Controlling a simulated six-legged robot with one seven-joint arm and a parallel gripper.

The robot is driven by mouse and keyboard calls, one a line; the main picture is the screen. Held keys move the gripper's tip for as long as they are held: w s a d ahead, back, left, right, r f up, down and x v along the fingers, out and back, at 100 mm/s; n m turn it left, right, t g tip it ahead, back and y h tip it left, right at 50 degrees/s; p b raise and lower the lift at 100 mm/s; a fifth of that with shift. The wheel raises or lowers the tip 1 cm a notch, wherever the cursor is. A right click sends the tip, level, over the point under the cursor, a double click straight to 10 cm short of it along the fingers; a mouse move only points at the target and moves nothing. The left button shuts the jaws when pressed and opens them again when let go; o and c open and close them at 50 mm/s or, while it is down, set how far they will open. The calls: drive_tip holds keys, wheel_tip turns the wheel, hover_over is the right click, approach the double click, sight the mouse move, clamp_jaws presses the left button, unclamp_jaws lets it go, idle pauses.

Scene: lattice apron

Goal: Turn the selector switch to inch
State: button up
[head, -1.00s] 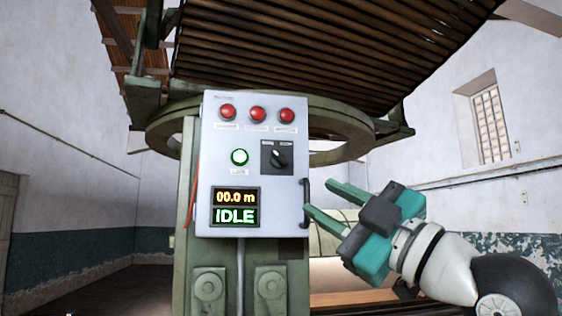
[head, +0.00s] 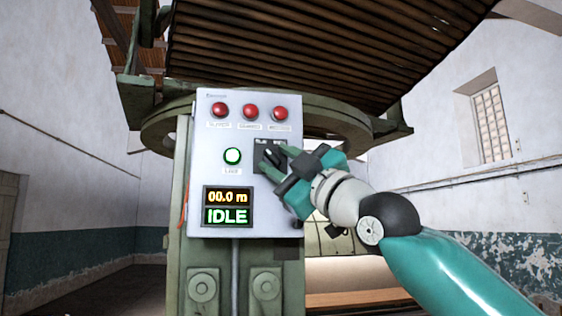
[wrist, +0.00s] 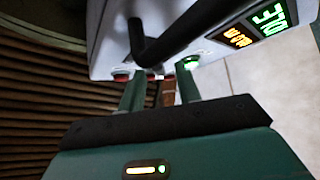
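The selector switch (head: 264,154) is a black knob on a dark square plate on the grey control box (head: 215,175). In the head view my gripper (head: 277,161) is in front of the switch's right and lower part, with its fingers pointing left toward it. The fingers are apart, with a gap between them. Part of the knob is hidden, and I cannot tell its exact pointing or whether a finger touches it. The wrist view shows both fingertips (wrist: 160,85) spread, and the switch is not clearly visible there.
A black bar handle (wrist: 165,42) crosses close in the wrist view. Red lamps or buttons (head: 250,111) sit above the switch, and a lit green button (head: 232,156) is left of it. The display (head: 228,206) reads 00.0 m and IDLE.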

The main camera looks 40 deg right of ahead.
drive_tip(key=shift+w+r, duration=0.1)
clamp_jaws()
